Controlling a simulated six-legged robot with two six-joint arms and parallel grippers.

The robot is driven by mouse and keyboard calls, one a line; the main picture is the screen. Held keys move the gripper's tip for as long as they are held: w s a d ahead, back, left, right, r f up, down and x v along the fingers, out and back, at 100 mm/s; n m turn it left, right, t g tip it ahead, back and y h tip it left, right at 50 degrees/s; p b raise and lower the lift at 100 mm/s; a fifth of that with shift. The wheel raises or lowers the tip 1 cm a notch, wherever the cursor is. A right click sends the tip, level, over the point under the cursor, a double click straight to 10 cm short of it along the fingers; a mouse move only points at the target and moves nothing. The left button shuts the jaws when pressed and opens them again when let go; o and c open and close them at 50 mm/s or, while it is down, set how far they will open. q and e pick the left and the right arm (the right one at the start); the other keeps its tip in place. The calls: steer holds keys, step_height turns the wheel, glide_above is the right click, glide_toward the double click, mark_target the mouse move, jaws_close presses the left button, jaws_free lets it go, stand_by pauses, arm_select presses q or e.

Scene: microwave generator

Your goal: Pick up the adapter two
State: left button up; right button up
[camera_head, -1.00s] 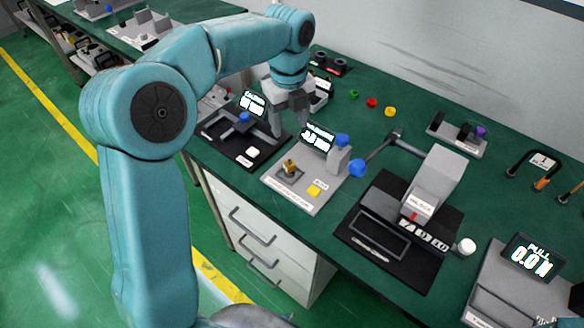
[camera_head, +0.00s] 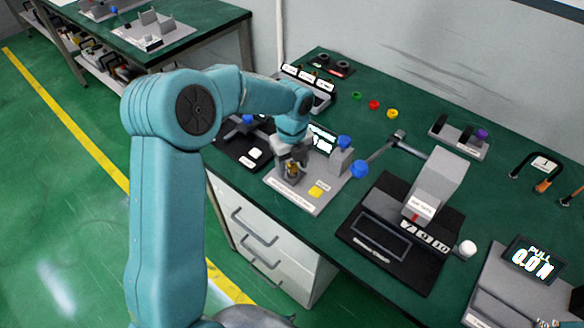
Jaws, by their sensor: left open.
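A small brass-coloured piece (camera_head: 293,170), which looks like the adapter, stands upright on the light grey station (camera_head: 310,202) with a yellow button. No label on it can be read, so I cannot tell its number. My left gripper (camera_head: 292,174) points down over this piece, with its open fingers around it. The fingers partly hide the piece, and whether they touch it cannot be told. My right gripper is not in view.
A black station (camera_head: 239,149) lies left, a black press (camera_head: 402,232) right. A white tray with labelled parts (camera_head: 309,85) is at the back. Green bench is clear around the coloured rings (camera_head: 374,105).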

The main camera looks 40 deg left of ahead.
arm_select(q)
steer(key=shift+w+a+f, duration=0.1)
jaws_close()
